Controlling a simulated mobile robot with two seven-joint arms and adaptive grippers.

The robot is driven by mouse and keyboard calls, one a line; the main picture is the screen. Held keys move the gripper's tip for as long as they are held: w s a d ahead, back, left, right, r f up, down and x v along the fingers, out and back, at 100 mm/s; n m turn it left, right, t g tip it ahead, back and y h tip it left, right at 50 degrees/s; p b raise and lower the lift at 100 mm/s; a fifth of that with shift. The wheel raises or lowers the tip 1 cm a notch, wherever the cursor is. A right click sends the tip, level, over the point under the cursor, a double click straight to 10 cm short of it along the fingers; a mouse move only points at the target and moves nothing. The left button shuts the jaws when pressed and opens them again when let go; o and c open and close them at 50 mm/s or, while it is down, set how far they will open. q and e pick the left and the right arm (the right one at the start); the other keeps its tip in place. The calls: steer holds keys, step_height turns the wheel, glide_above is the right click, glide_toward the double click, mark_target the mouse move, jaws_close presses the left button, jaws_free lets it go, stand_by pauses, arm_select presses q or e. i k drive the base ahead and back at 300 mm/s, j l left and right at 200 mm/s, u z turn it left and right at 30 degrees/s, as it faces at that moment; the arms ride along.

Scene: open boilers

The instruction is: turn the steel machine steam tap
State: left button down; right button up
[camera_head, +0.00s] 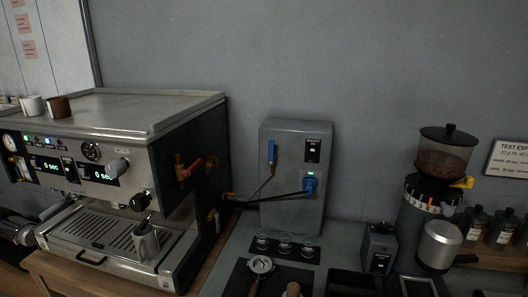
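The steel espresso machine (140,112) stands at the left with its front panel facing the lower left. A black knob (141,201) sits lower, near the machine's front right corner. A steel jug (146,241) stands below it at the right end of the drip tray (100,238). Neither of my grippers shows in the head view, and nothing is touching the knobs.
Red-handled valves (187,170) stick out of the machine's right side. A grey boiler box (296,172) with a blue lever and hoses stands beside it. A grinder (436,190) is at the right. The air before the machine's front is clear.

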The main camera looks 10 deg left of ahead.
mark_target(141, 201)
steer(key=u, duration=1.3)
